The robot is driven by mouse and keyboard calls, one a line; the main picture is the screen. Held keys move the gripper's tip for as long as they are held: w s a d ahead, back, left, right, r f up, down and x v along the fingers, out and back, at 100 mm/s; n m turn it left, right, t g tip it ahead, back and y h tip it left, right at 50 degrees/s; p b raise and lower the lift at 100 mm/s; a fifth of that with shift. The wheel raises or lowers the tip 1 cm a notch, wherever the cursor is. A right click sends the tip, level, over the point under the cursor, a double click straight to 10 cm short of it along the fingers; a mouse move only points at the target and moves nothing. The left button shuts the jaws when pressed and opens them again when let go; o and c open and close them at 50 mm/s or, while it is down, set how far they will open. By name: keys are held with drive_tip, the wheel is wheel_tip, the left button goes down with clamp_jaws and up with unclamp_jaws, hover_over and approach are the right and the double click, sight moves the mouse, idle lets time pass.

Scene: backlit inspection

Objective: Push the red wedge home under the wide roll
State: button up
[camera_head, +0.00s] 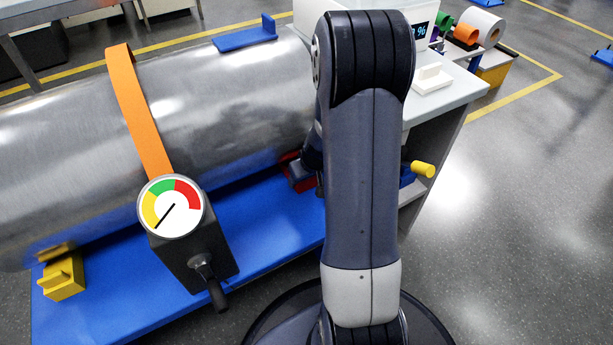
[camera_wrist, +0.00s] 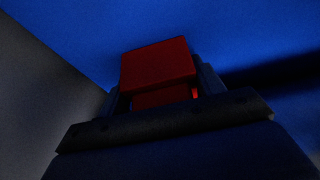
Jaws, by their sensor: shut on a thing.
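The wide roll (camera_head: 230,100) is a large silver cylinder lying along the blue bed (camera_head: 265,220). The red wedge (camera_head: 300,177) shows in part at the roll's lower front, near its right end. In the wrist view the red wedge (camera_wrist: 157,66) sits between the jaws of my gripper (camera_wrist: 160,98), over the blue surface (camera_wrist: 100,30). My gripper is shut on it. My arm hides much of the gripper and wedge in the head view. I cannot tell whether the wedge touches the roll.
A yellow wedge (camera_head: 63,277) sits under the roll's left end. An orange strap (camera_head: 138,110) crosses the roll down to a dial gauge (camera_head: 171,207), its needle in yellow. A white bench (camera_head: 452,82) stands right.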

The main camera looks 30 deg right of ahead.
drive_tip(key=shift+w, duration=0.6)
drive_tip(key=o, duration=1.3)
drive_tip(key=shift+w+r, duration=0.1)
drive_tip(key=shift+c, duration=0.2)
drive_tip(key=shift+r+p, duration=0.3)
drive_tip(key=shift+r, duration=0.2)
drive_tip(key=s+p+v, duration=0.1)
drive_tip(key=p+v, duration=0.3)
drive_tip(key=v, duration=0.6)
drive_tip(key=shift+f, duration=0.25)
